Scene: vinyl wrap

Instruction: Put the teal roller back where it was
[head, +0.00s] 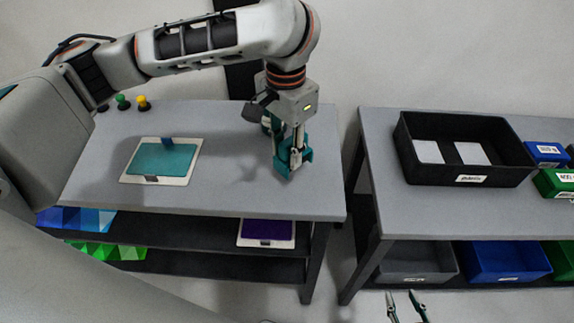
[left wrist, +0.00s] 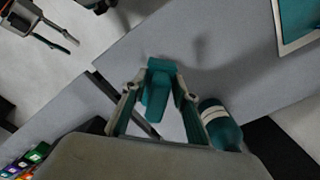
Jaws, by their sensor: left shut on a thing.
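My left gripper (head: 290,158) is shut on the teal roller (head: 292,165), low over the right part of the grey workbench (head: 230,195). In the left wrist view the roller (left wrist: 158,88) sits between the two fingers (left wrist: 157,105). I cannot tell whether it touches the bench top. A teal cylinder with a white band (left wrist: 220,125) stands close beside the gripper; in the head view it is mostly hidden behind the gripper. My right gripper (head: 406,300) is open and empty at the bottom edge; it also shows in the left wrist view (left wrist: 72,42).
A white board with a teal sheet (head: 163,158) lies left on the bench. Small green (head: 122,101) and yellow (head: 142,103) knobbed items stand at its back left. A second table holds a black bin (head: 470,178). A purple sheet (head: 267,232) lies on the shelf below.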

